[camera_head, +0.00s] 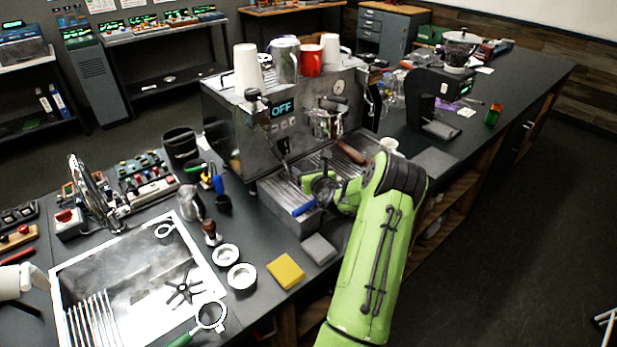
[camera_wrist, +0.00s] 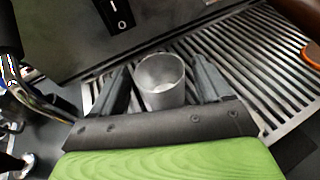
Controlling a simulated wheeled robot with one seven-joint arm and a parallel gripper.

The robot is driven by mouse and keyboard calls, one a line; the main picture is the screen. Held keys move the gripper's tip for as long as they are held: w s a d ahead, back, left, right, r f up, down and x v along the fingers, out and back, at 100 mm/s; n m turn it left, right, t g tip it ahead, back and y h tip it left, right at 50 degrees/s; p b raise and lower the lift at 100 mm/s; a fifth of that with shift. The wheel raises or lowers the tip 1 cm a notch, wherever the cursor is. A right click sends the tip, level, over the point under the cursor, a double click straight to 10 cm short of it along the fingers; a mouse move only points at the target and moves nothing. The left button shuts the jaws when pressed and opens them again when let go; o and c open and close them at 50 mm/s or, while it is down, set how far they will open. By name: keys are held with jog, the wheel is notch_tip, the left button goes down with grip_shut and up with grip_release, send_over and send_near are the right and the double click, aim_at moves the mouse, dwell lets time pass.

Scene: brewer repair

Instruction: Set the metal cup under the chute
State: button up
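The metal cup (camera_wrist: 161,84) is a plain grey open-topped cup. In the wrist view it stands upright and empty between my two fingers, above or on the slatted drip tray (camera_wrist: 240,60). My gripper (camera_wrist: 161,80) has one dark finger close on each side of the cup; whether they touch it I cannot tell. In the head view my gripper (camera_head: 322,190) is over the front of the tray, and the cup is hard to make out there. The black grinder (camera_head: 438,98) stands right of the espresso machine (camera_head: 270,122). I cannot clearly make out a chute.
A wooden-handled portafilter (camera_head: 348,151) juts out above the tray. White cups, a red mug (camera_head: 311,60) and a steel jug stand on the machine. A yellow sponge (camera_head: 286,271) and a grey block (camera_head: 318,249) lie in front.

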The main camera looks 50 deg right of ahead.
jog(key=c, duration=1)
notch_tip(320, 180, up, 10)
jog(key=shift+f+p, duration=0.1)
jog(key=shift+p, duration=0.5)
jog(key=shift+c, duration=0.2)
